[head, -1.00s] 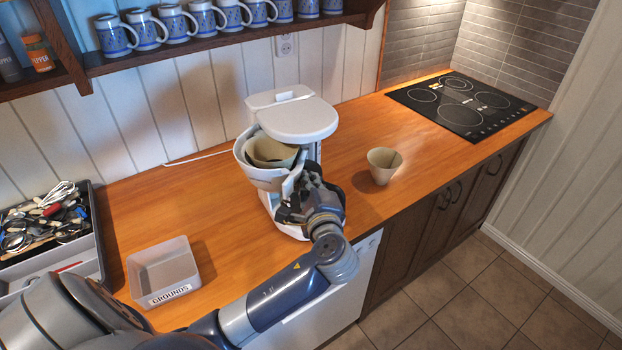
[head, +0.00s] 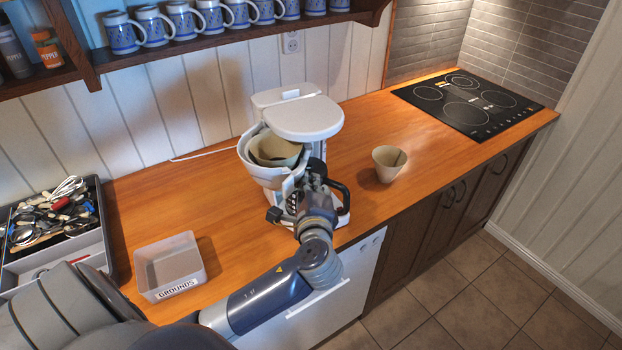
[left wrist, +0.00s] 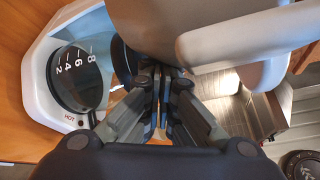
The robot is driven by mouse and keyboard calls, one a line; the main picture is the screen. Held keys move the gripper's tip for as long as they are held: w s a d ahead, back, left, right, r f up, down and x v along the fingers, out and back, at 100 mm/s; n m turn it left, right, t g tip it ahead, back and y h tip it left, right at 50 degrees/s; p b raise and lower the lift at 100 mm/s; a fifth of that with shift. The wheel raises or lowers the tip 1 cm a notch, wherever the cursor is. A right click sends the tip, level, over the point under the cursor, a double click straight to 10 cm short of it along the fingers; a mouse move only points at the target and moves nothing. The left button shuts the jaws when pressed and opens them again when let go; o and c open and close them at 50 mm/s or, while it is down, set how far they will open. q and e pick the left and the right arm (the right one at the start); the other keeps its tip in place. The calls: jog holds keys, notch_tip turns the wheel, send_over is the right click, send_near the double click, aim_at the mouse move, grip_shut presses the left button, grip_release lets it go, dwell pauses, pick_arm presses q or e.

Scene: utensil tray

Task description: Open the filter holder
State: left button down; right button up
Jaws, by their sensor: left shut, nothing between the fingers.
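The white coffee maker (head: 308,118) stands on the wooden counter against the back wall. Its filter holder (head: 255,172) is swung out to the left from under the lid, with a tan paper filter (head: 275,150) inside. My left gripper (head: 312,180) is shut and empty at the front of the machine, close to the holder's right side. In the left wrist view its fingers (left wrist: 160,110) are together below a pale overhanging part, and the marked glass carafe (left wrist: 80,75) sits to their left. Whether they touch the holder is hard to tell. My right gripper is out of view.
A second paper filter cup (head: 388,165) stands on the counter to the right. A grey GROUNDS bin (head: 148,285) is at the front left, beside a utensil tray (head: 105,230). A black cooktop (head: 468,103) is at the far right. Mugs (head: 185,20) line the shelf above.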

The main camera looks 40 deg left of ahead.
aim_at(273, 190)
pick_arm(q)
jog(key=s+m+t+h, duration=0.1)
jog(key=s+h, duration=0.1)
jog(key=s+a+m+t+h+p, duration=0.1)
jog(key=s+m, duration=0.1)
jog(key=shift+a+h, duration=0.2)
jog(key=shift+h, duration=0.2)
jog(key=shift+s+a+m+t+h, duration=0.35)
jog(key=shift+s+a+m+h, duration=0.25)
jog(key=shift+s+m+h, duration=0.3)
jog(key=shift+s+a+m+t+h, duration=0.35)
jog(key=shift+s+a+m+h, duration=0.35)
jog(key=shift+h, duration=0.4)
jog(key=shift+s+a, duration=0.3)
jog(key=shift+s, duration=0.2)
jog(key=shift+s+a, duration=0.1)
jog(key=shift+a, duration=0.05)
